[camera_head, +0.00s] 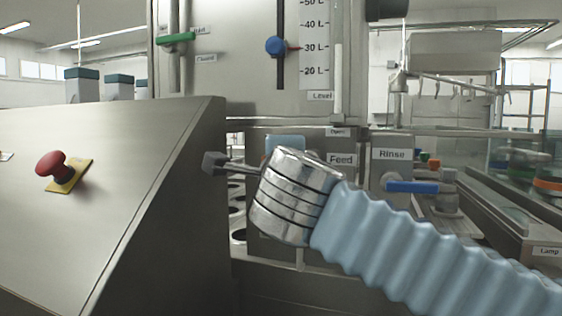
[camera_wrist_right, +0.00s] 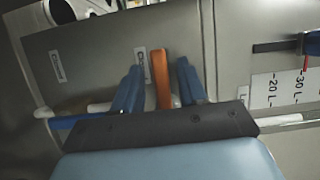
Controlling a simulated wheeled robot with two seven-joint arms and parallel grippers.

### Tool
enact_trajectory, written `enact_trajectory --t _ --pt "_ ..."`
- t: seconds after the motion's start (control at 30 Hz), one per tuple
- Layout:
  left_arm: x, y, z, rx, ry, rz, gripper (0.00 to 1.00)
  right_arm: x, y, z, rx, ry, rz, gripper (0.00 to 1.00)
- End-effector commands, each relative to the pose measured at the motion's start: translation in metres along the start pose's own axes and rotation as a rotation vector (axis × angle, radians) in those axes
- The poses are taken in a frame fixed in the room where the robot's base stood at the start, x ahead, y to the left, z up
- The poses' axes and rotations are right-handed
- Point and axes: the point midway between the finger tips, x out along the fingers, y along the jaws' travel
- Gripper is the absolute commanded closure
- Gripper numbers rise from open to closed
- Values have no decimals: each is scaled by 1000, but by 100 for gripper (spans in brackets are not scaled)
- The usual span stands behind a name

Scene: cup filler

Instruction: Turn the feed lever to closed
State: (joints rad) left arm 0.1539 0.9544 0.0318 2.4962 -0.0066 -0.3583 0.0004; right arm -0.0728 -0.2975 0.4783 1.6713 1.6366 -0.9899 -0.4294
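The feed lever (camera_wrist_right: 161,78) is an orange handle in the right wrist view, pointing up beside a small label that seems to read Open (camera_wrist_right: 140,65). A second label, seemingly Closed (camera_wrist_right: 57,66), is further left. My right gripper (camera_wrist_right: 158,66) has its two blue fingers apart, one on each side of the lever, with gaps visible. In the head view the Feed sign (camera_head: 341,159) shows behind my right wrist, which hides the lever and the fingers. My left gripper is not in view.
A Rinse panel (camera_head: 391,155) with a blue handle (camera_head: 412,187) is just right of the Feed sign. A sloped console (camera_head: 120,190) with a red stop button (camera_head: 52,164) fills the left. A level scale (camera_head: 316,45) and green lever (camera_head: 176,39) are above.

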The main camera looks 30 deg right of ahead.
Motion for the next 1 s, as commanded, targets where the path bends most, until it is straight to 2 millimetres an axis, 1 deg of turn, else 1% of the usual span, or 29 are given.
enact_trajectory --t 0.23,0.37,0.47,0.7,0.8,0.9,1.0 --pt "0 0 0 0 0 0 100 -1 -1 -1 2 1 -2 58" --pt "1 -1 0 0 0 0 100 -14 0 0 2 0 -2 58" --pt "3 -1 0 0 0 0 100 -34 0 -1 2 0 -4 58" --pt "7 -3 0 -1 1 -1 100 -93 0 0 2 -2 -3 58" --pt "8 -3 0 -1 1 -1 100 -113 0 0 2 -1 -4 58" --pt "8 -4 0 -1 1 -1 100 -127 0 0 1 -1 -1 58" --pt "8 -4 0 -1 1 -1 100 -135 0 0 1 0 -1 58"
